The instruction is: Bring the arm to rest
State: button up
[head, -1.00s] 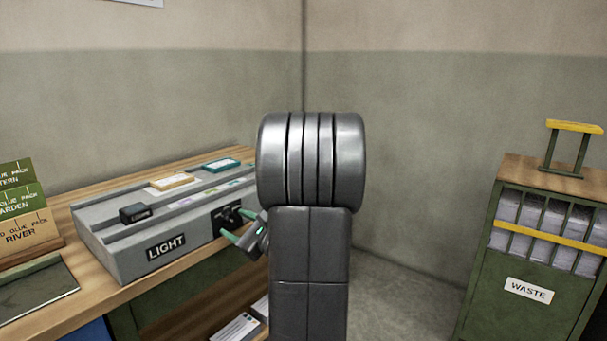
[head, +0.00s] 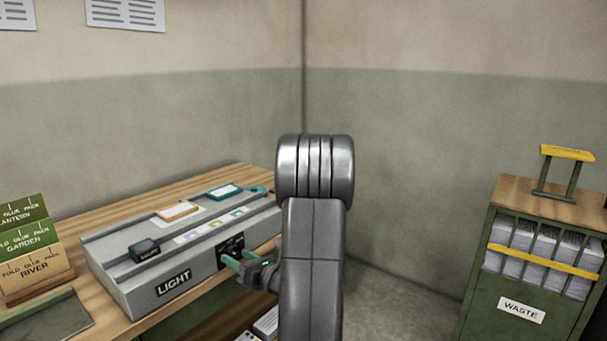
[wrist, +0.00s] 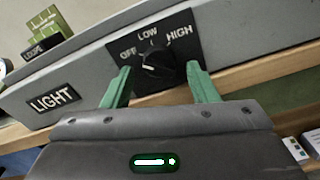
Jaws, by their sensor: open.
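My gripper (head: 232,263) is open at the front of the grey light box (head: 128,286), with its green fingers pointing at the black dial panel (head: 231,249). In the wrist view my gripper (wrist: 160,75) has its two green fingers apart with nothing held between them. The black knob (wrist: 156,62) shows just beyond and between the fingertips, on a panel marked OFF, LOW and HIGH. I cannot tell which mark it points to, and no contact with the fingers is clear. My grey arm hides the right end of the light box in the head view.
The light box stands on a wooden bench (head: 110,329). On it are a black loupe (head: 145,250), a tan-framed piece (head: 178,211) and a teal-framed piece (head: 222,192). Fold packs (head: 30,250) stand at left.

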jog(key=shift+m+p, duration=0.7)
jog(key=shift+m, duration=0.2)
jog(key=shift+a, duration=0.1)
